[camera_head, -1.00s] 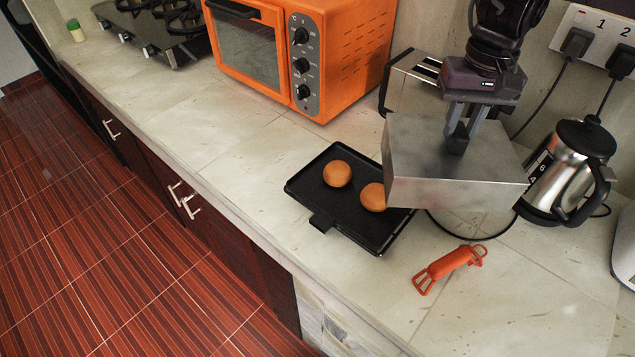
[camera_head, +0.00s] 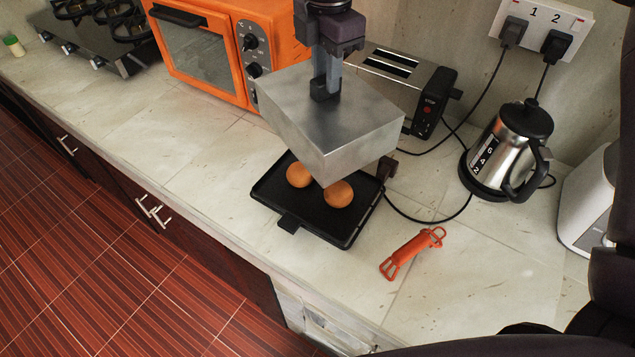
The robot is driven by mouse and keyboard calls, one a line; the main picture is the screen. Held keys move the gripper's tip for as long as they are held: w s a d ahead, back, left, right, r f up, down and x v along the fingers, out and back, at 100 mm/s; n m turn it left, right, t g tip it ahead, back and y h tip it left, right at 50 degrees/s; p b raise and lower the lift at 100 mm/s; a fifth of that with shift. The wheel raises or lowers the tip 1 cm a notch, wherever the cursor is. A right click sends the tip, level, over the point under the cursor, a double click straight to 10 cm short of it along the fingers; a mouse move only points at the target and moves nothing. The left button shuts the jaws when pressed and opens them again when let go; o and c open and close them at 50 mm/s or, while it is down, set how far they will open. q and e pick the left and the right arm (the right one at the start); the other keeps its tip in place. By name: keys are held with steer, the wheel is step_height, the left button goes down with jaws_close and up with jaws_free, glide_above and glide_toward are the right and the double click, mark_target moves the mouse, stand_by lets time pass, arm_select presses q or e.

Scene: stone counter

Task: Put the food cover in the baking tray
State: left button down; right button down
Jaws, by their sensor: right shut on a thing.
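The food cover (camera_head: 330,118) is a box-shaped grey metal lid. My right gripper (camera_head: 325,88) is shut on the handle on its top and holds it in the air, above the back part of the baking tray. The black baking tray (camera_head: 322,228) lies on the counter with two round brown buns (camera_head: 338,194) (camera_head: 299,175) in it. The cover hides the tray's back edge, and its lower corner overlaps the buns in the picture. My left gripper is not in view.
An orange oven (camera_head: 205,52) stands behind at the left, a toaster (camera_head: 400,85) behind the cover. A steel kettle (camera_head: 505,150) stands at the right. An orange-red tool (camera_head: 411,252) lies right of the tray. The counter left of the tray is clear.

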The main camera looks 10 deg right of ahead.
steer(key=n, duration=0.1)
steer(key=a+r+n, duration=0.1)
steer(key=n, duration=0.1)
steer(key=shift+r+p, duration=0.2)
steer(key=shift+p, duration=0.1)
steer(key=shift+a+r+n, duration=0.1)
steer(key=shift+a+n, duration=0.05)
steer(key=shift+n, duration=0.65)
step_height(320, 180, down, 20)
steer(key=shift+p, duration=0.45)
steer(key=c, duration=1.2)
jaws_free()
